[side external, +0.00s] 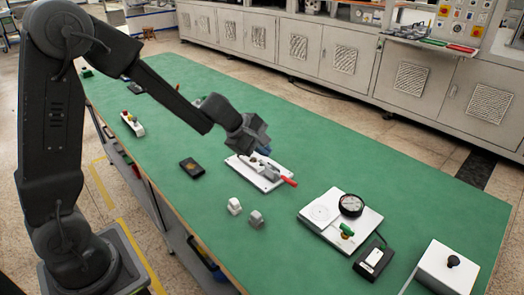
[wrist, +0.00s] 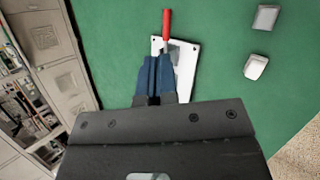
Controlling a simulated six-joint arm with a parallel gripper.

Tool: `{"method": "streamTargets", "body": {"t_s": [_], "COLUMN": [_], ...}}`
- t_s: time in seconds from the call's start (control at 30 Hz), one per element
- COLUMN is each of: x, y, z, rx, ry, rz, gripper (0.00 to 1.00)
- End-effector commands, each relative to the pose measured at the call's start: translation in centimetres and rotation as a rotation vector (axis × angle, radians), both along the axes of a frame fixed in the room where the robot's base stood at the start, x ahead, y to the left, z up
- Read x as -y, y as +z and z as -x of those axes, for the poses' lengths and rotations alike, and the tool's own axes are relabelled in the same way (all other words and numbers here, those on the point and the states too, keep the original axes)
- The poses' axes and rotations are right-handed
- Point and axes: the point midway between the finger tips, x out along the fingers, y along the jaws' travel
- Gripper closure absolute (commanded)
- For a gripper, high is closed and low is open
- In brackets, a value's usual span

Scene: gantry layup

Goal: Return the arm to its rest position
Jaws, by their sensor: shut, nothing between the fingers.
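My gripper (wrist: 154,98) is shut and empty, its two blue fingers together in the wrist view. In the side external view my gripper (side external: 263,151) hangs over the far side of a white plate (side external: 274,183) that carries a toggle clamp with a red handle (side external: 290,182). The plate (wrist: 187,65) and red handle (wrist: 166,23) also show in the wrist view, just beyond the fingertips. My wrist and fingers hide part of the plate. I cannot tell whether the fingers touch it.
Two small blocks, white (side external: 234,206) and grey (side external: 256,218), stand in front of the plate. A black box (side external: 192,167) lies left. A white board with a dial gauge (side external: 350,205) and a white box (side external: 445,268) are right. The green table (side external: 400,165) has clear room behind.

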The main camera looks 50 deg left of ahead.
Motion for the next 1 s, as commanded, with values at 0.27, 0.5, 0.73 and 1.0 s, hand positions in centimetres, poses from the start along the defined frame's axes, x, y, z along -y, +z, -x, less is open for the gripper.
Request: {"method": "streamTargets", "body": {"t_s": [0.27, 0.5, 0.73, 1.0], "x": [3.8, 7.2, 5.9, 3.4], "y": [6.3, 11.7, 12.4, 12.1], "z": [3.7, 13.4, 22.0, 25.9], "rx": [0.135, 0.264, 0.251, 0.178], "ry": [-0.333, -0.857, -1.224, -1.375], "rz": [-0.142, -0.482, -0.865, -1.100], "gripper": [1.00, 1.00, 1.00, 1.00]}}
